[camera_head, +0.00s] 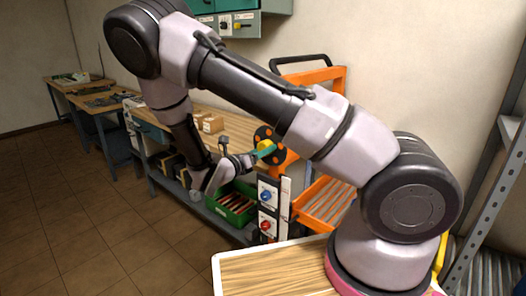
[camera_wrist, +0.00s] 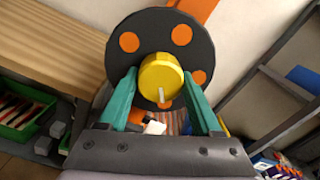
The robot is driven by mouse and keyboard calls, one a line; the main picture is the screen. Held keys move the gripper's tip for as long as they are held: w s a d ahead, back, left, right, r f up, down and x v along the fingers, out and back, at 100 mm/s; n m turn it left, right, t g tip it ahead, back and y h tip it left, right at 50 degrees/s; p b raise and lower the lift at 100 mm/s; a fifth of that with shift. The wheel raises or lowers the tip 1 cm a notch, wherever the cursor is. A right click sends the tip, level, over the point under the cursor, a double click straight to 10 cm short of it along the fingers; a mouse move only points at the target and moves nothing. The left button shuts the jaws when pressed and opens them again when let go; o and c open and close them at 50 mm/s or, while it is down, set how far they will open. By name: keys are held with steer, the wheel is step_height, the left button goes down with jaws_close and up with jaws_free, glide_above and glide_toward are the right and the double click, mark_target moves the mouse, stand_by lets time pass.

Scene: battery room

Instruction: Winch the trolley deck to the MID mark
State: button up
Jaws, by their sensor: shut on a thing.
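The winch wheel (camera_wrist: 125,70) is a black disc with orange dots and a yellow knob (camera_wrist: 160,70) standing out from it. In the wrist view my gripper (camera_wrist: 160,82) has its two green fingers on either side of this knob, shut on it. In the head view the wheel (camera_head: 264,132) is on the orange trolley frame (camera_head: 338,78), and my gripper (camera_head: 264,152) reaches it from the left. The slatted orange deck (camera_head: 322,203) is low on the trolley, partly behind my arm. A pale upright strip (camera_head: 286,197) stands beside it; I cannot read a MID mark.
A green crate (camera_head: 236,212) sits on the lower shelf of the wooden bench (camera_head: 238,128) at left. Grey metal racking (camera_head: 483,180) stands at right. The tiled floor at left is clear.

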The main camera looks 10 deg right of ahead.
steer(key=o, duration=1.4)
steer(key=v, duration=1.1)
steer(key=shift+d, duration=0.15)
